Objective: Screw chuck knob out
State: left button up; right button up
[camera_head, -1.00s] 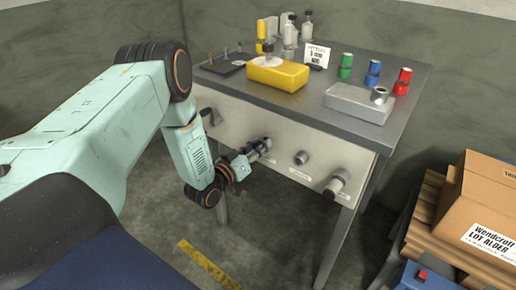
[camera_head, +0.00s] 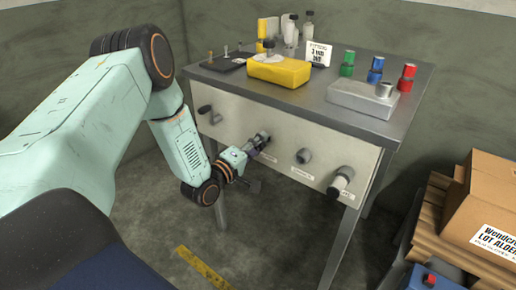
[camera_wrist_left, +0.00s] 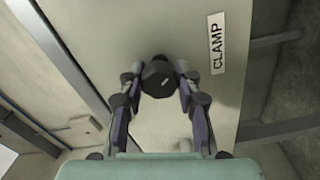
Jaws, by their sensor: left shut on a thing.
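My left gripper (camera_head: 258,144) reaches the bench's pale front panel (camera_head: 240,114) from the left. Its two fingers are shut on a dark, faceted round knob (camera_wrist_left: 158,80), which sits between the fingertips in the left wrist view. A white label reading CLAMP (camera_wrist_left: 217,48) is on the panel just right of this knob. Farther right on the panel are a grey round knob (camera_head: 303,156) and a larger knob (camera_head: 341,181). A dark knob (camera_head: 205,109) is at the panel's left end. I cannot read which one is the chuck. My right gripper is not in view.
A yellow block (camera_head: 279,72), a grey box (camera_head: 361,99), several coloured canisters and bottles stand on the bench top (camera_head: 330,75). A cardboard box (camera_head: 487,205) on a wooden pallet stands at right.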

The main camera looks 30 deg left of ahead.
pick_arm(q)
jog(key=n+b, duration=0.2)
jog(key=n, duration=0.2)
jog(key=shift+w+n, duration=0.1)
jog(key=shift+n, duration=0.2)
jog(key=n+b, duration=0.2)
jog(key=n, duration=0.1)
jog(key=shift+n, duration=0.3)
jog(key=n+b, duration=0.3)
jog(key=n, duration=0.1)
jog(key=shift+n+b, duration=1.1)
jog(key=shift+n, duration=0.9)
jog(key=shift+r, duration=0.1)
jog(key=o, duration=1.2)
jog(key=shift+f, duration=0.2)
